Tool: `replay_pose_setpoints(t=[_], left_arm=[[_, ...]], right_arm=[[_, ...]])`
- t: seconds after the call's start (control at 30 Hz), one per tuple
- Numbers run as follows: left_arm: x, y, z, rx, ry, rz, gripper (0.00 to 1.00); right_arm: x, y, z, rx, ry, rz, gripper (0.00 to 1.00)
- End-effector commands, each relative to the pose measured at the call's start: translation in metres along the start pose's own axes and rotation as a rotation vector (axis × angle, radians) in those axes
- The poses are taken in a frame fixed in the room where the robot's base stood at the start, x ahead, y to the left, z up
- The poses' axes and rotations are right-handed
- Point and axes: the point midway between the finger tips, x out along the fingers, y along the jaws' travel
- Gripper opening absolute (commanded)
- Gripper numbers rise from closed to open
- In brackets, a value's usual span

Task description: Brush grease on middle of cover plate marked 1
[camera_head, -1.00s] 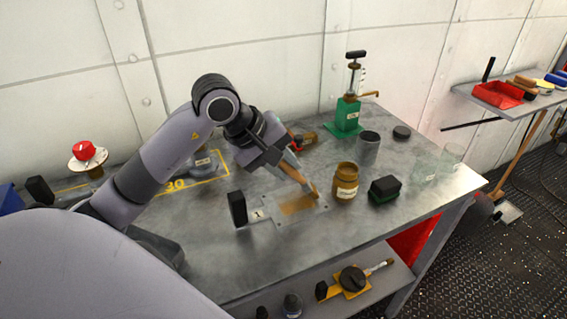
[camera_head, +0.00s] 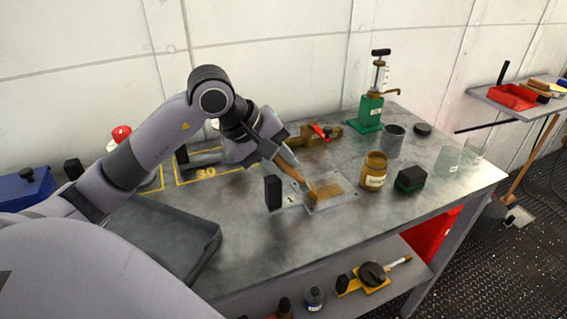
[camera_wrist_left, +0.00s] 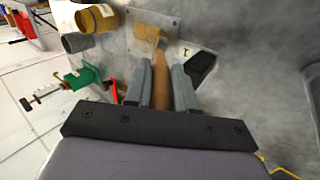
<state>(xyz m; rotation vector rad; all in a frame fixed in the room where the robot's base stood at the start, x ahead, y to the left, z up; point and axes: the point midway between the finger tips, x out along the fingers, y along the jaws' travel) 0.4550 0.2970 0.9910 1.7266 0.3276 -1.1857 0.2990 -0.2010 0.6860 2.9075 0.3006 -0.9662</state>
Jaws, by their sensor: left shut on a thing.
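My left gripper (camera_head: 272,150) is shut on the wooden handle of a brush (camera_head: 288,168). The brush slants down, and its tip is at the left end of a brown grease patch (camera_head: 331,189) on the cover plate (camera_head: 344,202). Contact looks likely, but the exact gap is hard to tell. The plate lies flat beside a label marked 1 (camera_head: 290,199). In the left wrist view, the handle (camera_wrist_left: 161,88) sits between the two grey fingers (camera_wrist_left: 160,80), with the bristles over the brown patch (camera_wrist_left: 149,33). My right gripper is not in view.
An open brown grease jar (camera_head: 374,172) stands right of the plate, near a dark green-based block (camera_head: 411,179) and a grey cup (camera_head: 393,141). A black upright block (camera_head: 273,191) stands close left. A green pump (camera_head: 369,112) is behind.

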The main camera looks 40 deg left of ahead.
Motion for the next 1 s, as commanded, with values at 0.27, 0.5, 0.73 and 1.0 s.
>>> replay_pose_setpoints(t=[0.27,0.5,0.73,1.0], left_arm=[[-0.035,0.018,-0.005,-0.002,0.006,0.003,0.0],[-0.055,0.027,-0.007,-0.005,0.007,0.002,0.0],[-0.071,0.033,-0.009,-0.007,0.009,0.002,0.0],[-0.072,0.034,-0.009,-0.008,0.007,0.002,0.0]], right_arm=[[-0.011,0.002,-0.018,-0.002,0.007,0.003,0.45],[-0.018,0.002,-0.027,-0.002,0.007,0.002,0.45],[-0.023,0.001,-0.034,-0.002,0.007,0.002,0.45],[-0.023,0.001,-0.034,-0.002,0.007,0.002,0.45]])
